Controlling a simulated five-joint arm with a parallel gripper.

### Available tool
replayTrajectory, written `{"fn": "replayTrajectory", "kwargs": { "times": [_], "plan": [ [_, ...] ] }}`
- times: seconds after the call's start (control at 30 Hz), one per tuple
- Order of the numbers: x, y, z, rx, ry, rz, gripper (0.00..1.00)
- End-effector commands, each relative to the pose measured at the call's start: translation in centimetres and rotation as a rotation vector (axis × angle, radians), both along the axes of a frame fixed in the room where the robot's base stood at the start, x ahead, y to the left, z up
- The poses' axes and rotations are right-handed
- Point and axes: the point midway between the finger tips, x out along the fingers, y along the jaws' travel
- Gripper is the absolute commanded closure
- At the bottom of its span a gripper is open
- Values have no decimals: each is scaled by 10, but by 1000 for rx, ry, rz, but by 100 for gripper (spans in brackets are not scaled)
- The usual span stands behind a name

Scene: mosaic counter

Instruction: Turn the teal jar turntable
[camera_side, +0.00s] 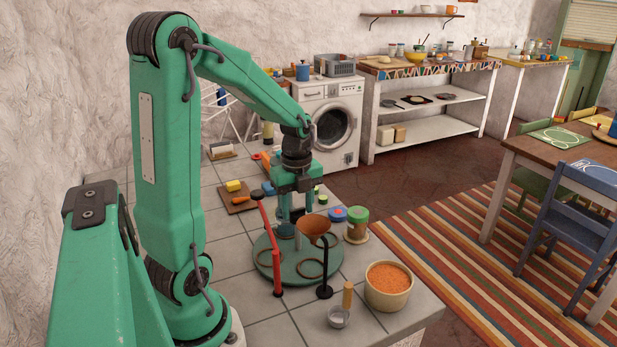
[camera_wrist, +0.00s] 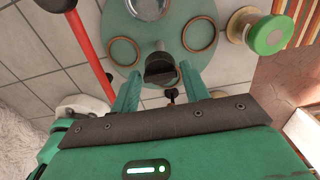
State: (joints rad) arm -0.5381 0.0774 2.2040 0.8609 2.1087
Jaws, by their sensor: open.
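The round teal turntable (camera_side: 294,274) lies flat on the tiled counter, with thin brown rings on its top. In the wrist view my gripper's two fingers (camera_wrist: 158,88) are apart.
A tub of orange grains (camera_side: 388,285) and a small metal cup (camera_side: 339,317) are nearer the front edge.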

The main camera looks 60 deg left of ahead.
Motion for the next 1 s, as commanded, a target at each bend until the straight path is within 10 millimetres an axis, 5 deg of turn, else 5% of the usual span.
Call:
{"fn": "replayTrajectory", "kwargs": {
  "times": [0.6,1.0],
  "plan": [
    [1,0,67,2,-3,0,55],
    [0,0,75,1,-1,0,55]
  ]
}}
